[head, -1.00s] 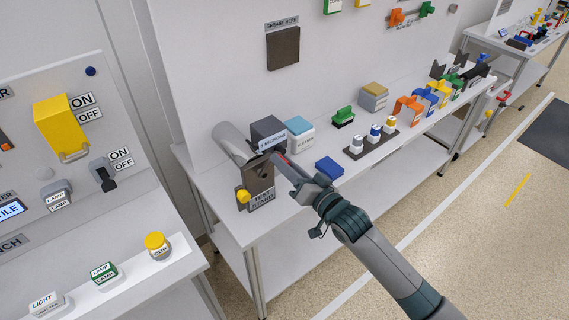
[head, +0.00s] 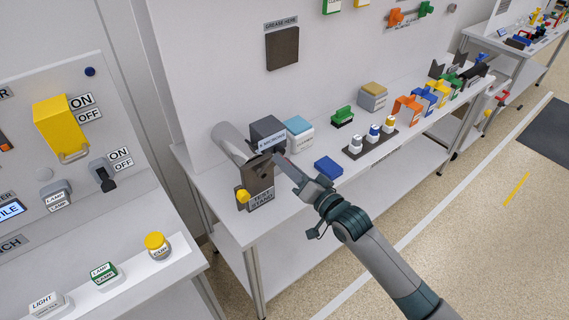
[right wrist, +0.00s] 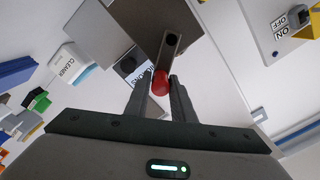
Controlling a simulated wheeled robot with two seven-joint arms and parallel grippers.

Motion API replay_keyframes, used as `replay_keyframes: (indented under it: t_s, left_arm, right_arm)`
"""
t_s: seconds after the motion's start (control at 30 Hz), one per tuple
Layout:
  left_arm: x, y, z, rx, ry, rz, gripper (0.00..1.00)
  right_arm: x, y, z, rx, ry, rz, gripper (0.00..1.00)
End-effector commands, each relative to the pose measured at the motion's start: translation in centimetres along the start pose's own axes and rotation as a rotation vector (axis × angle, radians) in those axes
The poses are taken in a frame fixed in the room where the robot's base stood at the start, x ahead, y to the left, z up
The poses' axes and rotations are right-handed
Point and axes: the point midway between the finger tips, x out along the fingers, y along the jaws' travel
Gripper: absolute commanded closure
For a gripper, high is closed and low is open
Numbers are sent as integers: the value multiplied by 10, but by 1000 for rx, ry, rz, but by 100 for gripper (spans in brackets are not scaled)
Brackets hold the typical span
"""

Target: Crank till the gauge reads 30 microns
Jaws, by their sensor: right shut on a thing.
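The test stand (head: 261,182) is a brown-grey block with a yellow knob (head: 243,196) at the front edge of the long bench. Behind it stands a dark grey gauge box (head: 268,129) with a small display labelled in microns; its number is too small to read. My right gripper (head: 280,160) reaches to the stand's right side. In the right wrist view, the red crank knob (right wrist: 160,83) sits between the two fingertips (right wrist: 160,86), which are shut on it. My left gripper is out of view.
A cleaner box (head: 299,134), a blue block (head: 328,167) and a dark rack (head: 372,140) with several small bottles stand to the right. A grey cylinder (head: 232,143) lies left of the gauge. A switch panel (head: 50,140) is at the left.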

Motion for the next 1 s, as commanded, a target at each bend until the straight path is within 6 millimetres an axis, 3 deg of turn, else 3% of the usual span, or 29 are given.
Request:
replay_keyframes:
  t_s: [0.03, 1.0]
  left_arm:
    - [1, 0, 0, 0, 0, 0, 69]
    - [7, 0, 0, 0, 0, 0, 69]
  right_arm:
    - [-2, 11, 7, 19, -13, 20, 100]
    - [-3, 37, 23, 512, -13, 21, 100]
